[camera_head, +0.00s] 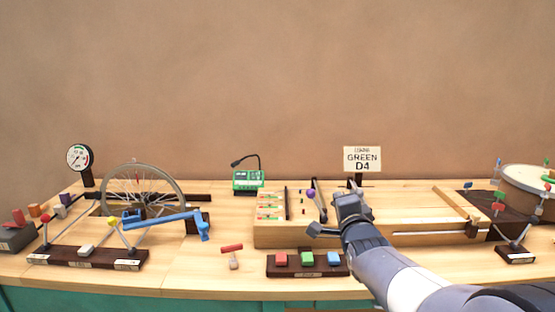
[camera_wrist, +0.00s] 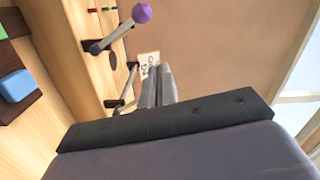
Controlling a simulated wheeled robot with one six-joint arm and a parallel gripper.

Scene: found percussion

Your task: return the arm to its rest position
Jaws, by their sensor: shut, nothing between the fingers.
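My arm (camera_head: 400,278) reaches in from the lower right of the head view, over the front of the bench. My gripper (camera_head: 332,215) is above the wooden box, near a lever with a purple knob (camera_head: 311,194). In the wrist view my gripper (camera_wrist: 158,86) has its two grey fingers together with nothing between them. The purple knob (camera_wrist: 142,13) shows apart from the fingers there, above and to the left. The gripper hides part of the wooden box (camera_head: 420,239) in the head view.
Red, green and blue buttons (camera_head: 307,259) sit on a dark base below my gripper. A spoked wheel (camera_head: 140,190) and blue lever (camera_head: 165,219) stand left. A sign reading GREEN D4 (camera_head: 362,159) stands behind. A drum (camera_head: 530,185) is at far right. The air above the bench is clear.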

